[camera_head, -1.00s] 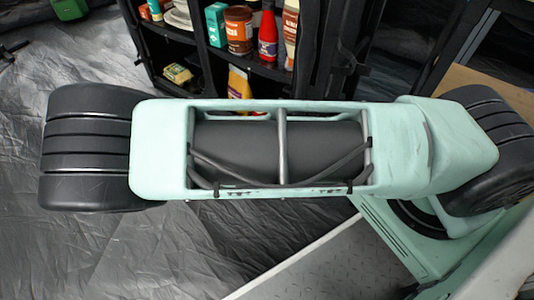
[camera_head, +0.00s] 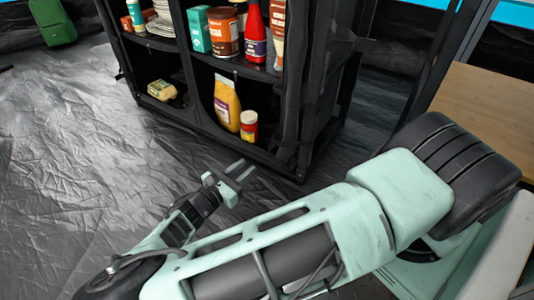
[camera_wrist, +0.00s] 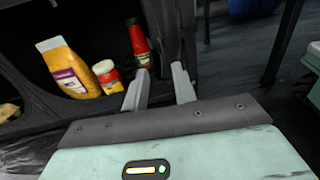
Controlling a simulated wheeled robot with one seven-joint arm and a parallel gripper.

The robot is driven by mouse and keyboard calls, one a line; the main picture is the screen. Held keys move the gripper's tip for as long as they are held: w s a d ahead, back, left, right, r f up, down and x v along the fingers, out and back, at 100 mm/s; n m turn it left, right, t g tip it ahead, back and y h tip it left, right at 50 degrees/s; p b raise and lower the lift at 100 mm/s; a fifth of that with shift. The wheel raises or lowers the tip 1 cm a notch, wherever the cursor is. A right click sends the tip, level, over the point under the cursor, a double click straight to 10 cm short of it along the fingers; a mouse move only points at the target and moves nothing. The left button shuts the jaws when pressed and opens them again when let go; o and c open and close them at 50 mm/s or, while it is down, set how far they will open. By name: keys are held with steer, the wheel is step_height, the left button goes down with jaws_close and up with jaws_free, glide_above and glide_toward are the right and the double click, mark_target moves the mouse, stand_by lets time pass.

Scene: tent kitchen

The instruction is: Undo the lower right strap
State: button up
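A black fabric shelf (camera_head: 190,72) stands ahead, with dark rolled or folded cloth (camera_head: 302,75) along its right front edge. In the wrist view this cloth (camera_wrist: 168,30) hangs just beyond my fingertips. The lower right strap cannot be made out clearly against the black fabric in either view. My gripper (camera_head: 238,172) is in front of the shelf's lower right part, left of its right front corner in the head view. In the wrist view my gripper (camera_wrist: 158,82) is open, its two grey fingers apart with nothing visibly held between them.
A yellow bag (camera_head: 227,102) and a small jar (camera_head: 249,126) stand in the lower right compartment. A red bottle (camera_wrist: 139,44) is near the left finger. Several bottles and boxes fill the upper shelf. A wooden surface (camera_head: 485,112) is at right.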

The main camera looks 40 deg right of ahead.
steer(key=b, duration=0.4)
glide_toward(279, 142)
steer(key=w+x, duration=0.1)
steer(key=x, duration=0.3)
steer(key=shift+d+b, duration=0.3)
steer(key=shift+d, duration=0.25)
jaws_close()
